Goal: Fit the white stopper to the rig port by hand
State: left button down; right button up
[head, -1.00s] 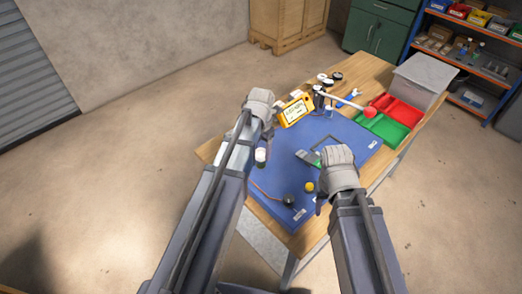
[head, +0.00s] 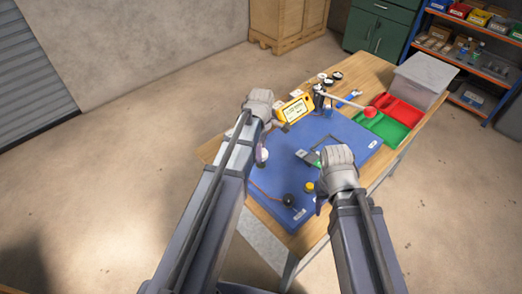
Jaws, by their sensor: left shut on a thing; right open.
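My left gripper (head: 262,153) is over the left edge of the blue mat, mostly hidden behind its own arm. It is shut on a small white piece (head: 264,156), which looks like the white stopper; only part of it shows. My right gripper (head: 320,204) is open and apart from other things, over the right front of the mat, partly hidden by its wrist. I cannot make out the rig port for certain. A grey and green device (head: 307,157) lies on the mat between the two arms.
The blue mat (head: 273,178) covers the near part of a wooden table. A dark round knob (head: 289,200) and a yellow piece (head: 309,187) are near its front. A yellow meter (head: 295,109) stands behind. Red (head: 403,113) and green (head: 380,128) trays and a grey bin (head: 423,82) are at right.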

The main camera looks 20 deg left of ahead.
pick_arm(q)
jog(key=shift+c, duration=0.4)
grip_release()
jog(key=n, duration=1.2)
jog(key=shift+f, duration=0.1)
grip_shut()
